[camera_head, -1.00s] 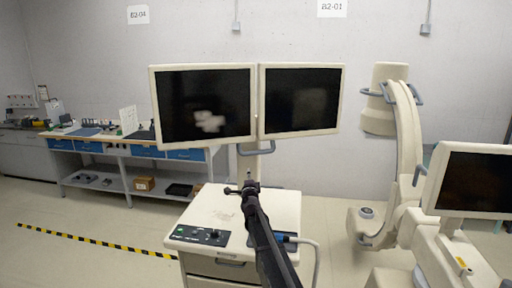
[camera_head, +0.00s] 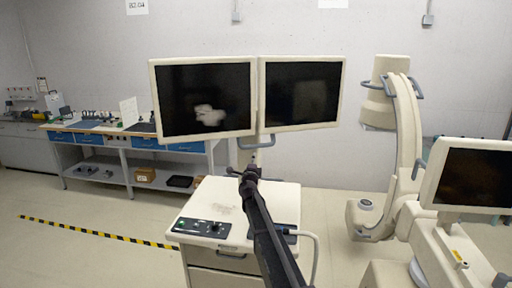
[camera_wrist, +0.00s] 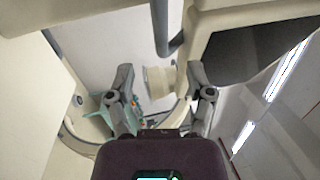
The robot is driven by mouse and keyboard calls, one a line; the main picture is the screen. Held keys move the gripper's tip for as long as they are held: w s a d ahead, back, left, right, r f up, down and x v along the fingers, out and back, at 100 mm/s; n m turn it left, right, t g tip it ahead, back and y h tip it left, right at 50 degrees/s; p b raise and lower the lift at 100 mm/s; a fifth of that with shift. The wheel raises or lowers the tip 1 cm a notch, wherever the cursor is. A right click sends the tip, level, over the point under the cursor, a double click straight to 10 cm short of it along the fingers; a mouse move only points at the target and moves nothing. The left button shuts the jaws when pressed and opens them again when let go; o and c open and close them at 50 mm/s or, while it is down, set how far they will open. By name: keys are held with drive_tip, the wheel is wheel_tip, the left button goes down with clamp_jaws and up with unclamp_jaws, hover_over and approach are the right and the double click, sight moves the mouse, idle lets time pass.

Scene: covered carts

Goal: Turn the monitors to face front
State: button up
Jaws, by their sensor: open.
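Two cream-framed monitors hang side by side above a cream cart (camera_head: 285,197) in the head view. The left monitor (camera_head: 203,97) shows a pale blotch on its dark screen, and the right monitor (camera_head: 301,93) is dark. They angle slightly away from each other, both screens toward the camera. A grey handle (camera_head: 266,143) sits below them near the post. My gripper (camera_head: 250,172) is just below the handle, apart from it, its jaws hard to make out. In the wrist view my gripper (camera_wrist: 160,72) is open and empty, with a grey bar (camera_wrist: 160,25) beyond its fingertips.
A C-arm machine (camera_head: 404,150) with another monitor (camera_head: 474,177) stands at the right. A workbench (camera_head: 120,140) with blue drawers is at the back left. The cart carries a control panel (camera_head: 203,227) and a curved front-right rail (camera_head: 316,250). Floor at left is clear.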

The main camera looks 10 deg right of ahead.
sight(257, 147)
drive_tip(key=p+x, duration=0.2)
drive_tip(key=x, duration=1)
drive_tip(key=shift+w+d, duration=0.15)
drive_tip(key=shift+w, duration=0.05)
drive_tip(key=shift+r, duration=0.1)
clamp_jaws()
